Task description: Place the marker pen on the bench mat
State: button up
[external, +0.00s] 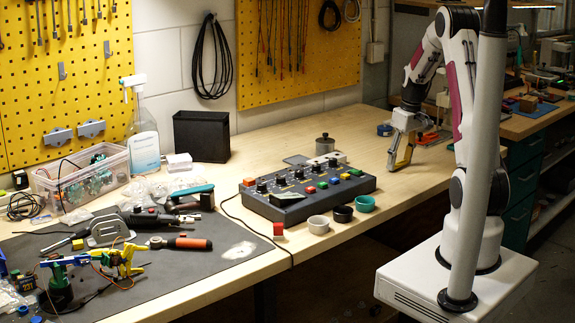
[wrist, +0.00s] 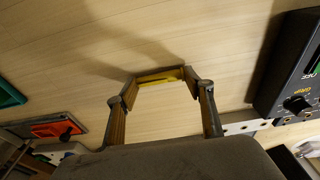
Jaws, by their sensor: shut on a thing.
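The dark grey bench mat (external: 175,272) covers the left front of the bench, with tools and parts on it. My gripper (external: 400,162) is at the right end of the bench, pointing down over bare wood, far from the mat. In the wrist view my gripper (wrist: 160,79) is shut on a slim yellow thing (wrist: 160,76), which looks like the marker pen. It lies across between the two fingertips. Its ends are hidden by the fingertips. How high it is above the wood is hard to tell.
A control box (external: 305,190) with knobs stands between my gripper and the mat. Three small cups, one of them teal (external: 365,203), stand at its front right. A red cube (external: 278,229) sits near the mat's right edge. The wood around my gripper is mostly clear.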

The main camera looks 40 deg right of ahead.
jog(key=shift+f, duration=0.15)
jog(key=o, duration=0.8)
notch_tip(320, 180, up, 8)
jog(key=s, duration=0.1)
dwell(0.5)
jog(key=shift+f, duration=0.15)
dwell(0.3)
